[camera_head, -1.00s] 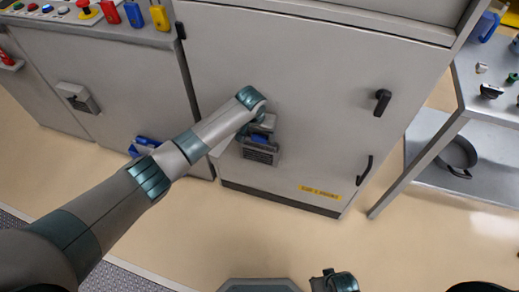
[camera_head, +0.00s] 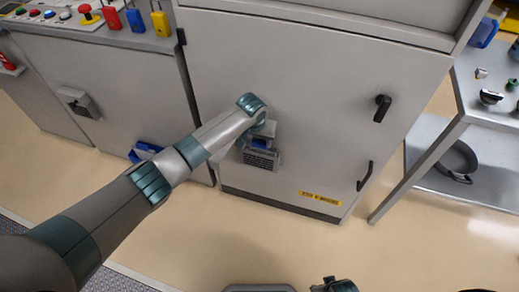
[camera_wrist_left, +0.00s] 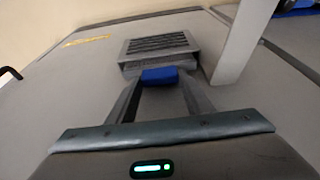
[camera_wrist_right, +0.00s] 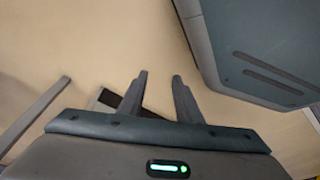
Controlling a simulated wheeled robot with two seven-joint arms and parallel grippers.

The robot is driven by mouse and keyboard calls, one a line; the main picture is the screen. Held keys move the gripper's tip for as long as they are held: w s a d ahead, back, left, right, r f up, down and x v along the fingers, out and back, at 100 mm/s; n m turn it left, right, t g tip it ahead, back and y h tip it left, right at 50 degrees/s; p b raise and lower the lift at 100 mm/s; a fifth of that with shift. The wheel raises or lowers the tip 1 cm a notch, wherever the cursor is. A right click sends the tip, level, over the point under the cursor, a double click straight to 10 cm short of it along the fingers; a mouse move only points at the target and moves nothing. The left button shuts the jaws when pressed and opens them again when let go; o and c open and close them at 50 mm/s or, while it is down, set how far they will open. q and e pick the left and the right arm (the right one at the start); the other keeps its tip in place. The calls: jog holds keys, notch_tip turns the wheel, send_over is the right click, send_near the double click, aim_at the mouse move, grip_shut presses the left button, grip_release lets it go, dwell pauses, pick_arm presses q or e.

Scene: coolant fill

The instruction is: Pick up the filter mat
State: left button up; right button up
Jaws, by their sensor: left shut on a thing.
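A grey slatted vent housing (camera_head: 260,158) sits low on the front of the large grey cabinet. It also shows in the left wrist view (camera_wrist_left: 157,45). My left gripper (camera_head: 264,141) is at the top of this housing. In the left wrist view its fingers (camera_wrist_left: 158,85) are shut on a blue piece (camera_wrist_left: 160,75) right at the housing. I cannot tell whether this blue piece is the filter mat; no other mat is clearly visible. My right gripper (camera_wrist_right: 156,80) is open and empty, with its fingers apart above the floor.
A pale panel (camera_wrist_left: 240,45) stands out beside the housing, close to my left gripper. The cabinet door has black handles (camera_head: 383,107). A metal table (camera_head: 480,100) with a lower shelf stands at right. A blue object (camera_head: 146,150) lies low at left.

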pick_arm(q)
jog(key=shift+r, duration=0.1)
jog(key=shift+s+a+r, duration=0.1)
jog(key=shift+s+r, duration=0.1)
jog(key=shift+r, duration=0.15)
notch_tip(320, 180, up, 10)
jog(key=s+a, duration=0.3)
jog(key=s, duration=0.6)
jog(key=s+a, duration=0.3)
jog(key=s, duration=0.6)
jog(key=shift+s+r+p, duration=0.3)
jog(key=shift+r, duration=0.05)
pick_arm(e)
jog(key=shift+s+d+f, duration=0.15)
jog(key=shift+s+f, duration=0.65)
jog(key=shift+w, duration=0.15)
